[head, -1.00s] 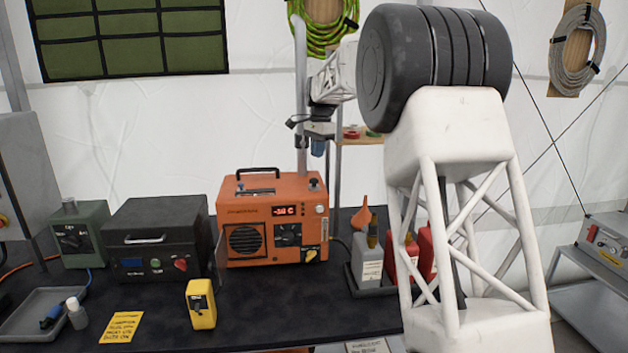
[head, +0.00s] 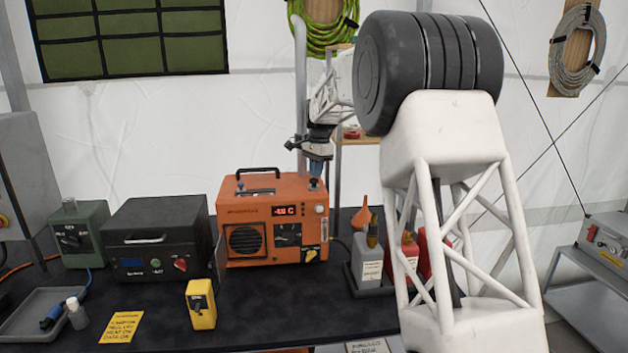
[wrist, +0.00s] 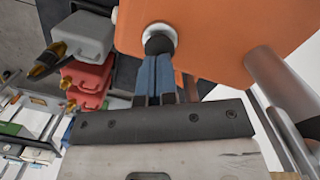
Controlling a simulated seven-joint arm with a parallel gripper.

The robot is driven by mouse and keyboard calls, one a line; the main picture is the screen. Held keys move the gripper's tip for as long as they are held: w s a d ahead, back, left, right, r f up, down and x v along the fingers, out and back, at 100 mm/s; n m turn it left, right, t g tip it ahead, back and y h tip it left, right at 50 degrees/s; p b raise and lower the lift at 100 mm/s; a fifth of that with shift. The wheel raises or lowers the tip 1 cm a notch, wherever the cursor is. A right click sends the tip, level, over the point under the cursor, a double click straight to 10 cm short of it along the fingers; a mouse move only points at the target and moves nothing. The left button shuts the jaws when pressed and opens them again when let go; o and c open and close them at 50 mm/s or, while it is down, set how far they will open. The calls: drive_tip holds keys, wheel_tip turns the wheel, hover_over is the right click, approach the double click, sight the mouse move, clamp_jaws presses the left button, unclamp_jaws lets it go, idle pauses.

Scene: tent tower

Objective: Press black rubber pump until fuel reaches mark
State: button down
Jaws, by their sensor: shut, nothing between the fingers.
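The orange heater box (head: 262,215) stands on the dark table, with a red-lit display (head: 285,211) on its front. The black rubber pump (wrist: 159,43) sits in a white collar on the heater's top; in the head view it is at the right end of the top, largely hidden by my fingers. My gripper (head: 316,177) points down over it, with blue fingers closed together and nothing between them. In the wrist view the fingertips (wrist: 157,58) are at the pump and look to be touching it. I cannot make out the fuel level or its mark.
A grey post (head: 301,90) rises behind the heater, close to my wrist. A grey can (head: 368,262) and red cans (head: 410,252) stand to the right, beside an orange funnel (head: 362,213). A black box (head: 155,235) and yellow meter (head: 201,304) are to the left.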

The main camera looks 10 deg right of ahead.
sight(323, 186)
idle(0.3)
drive_tip(key=shift+f, duration=1)
drive_tip(key=shift+d+r, duration=0.1)
drive_tip(key=shift+w+d+r, duration=0.25)
drive_tip(key=shift+w+d, duration=0.15)
drive_tip(key=shift+d, duration=0.2)
drive_tip(key=shift+w+d+r, duration=0.25)
drive_tip(key=shift+w+d, duration=0.15)
drive_tip(key=shift+d, duration=0.2)
wheel_tip(323, 186, up, 8)
drive_tip(key=shift+w+d, duration=0.2)
drive_tip(key=shift+d, duration=0.15)
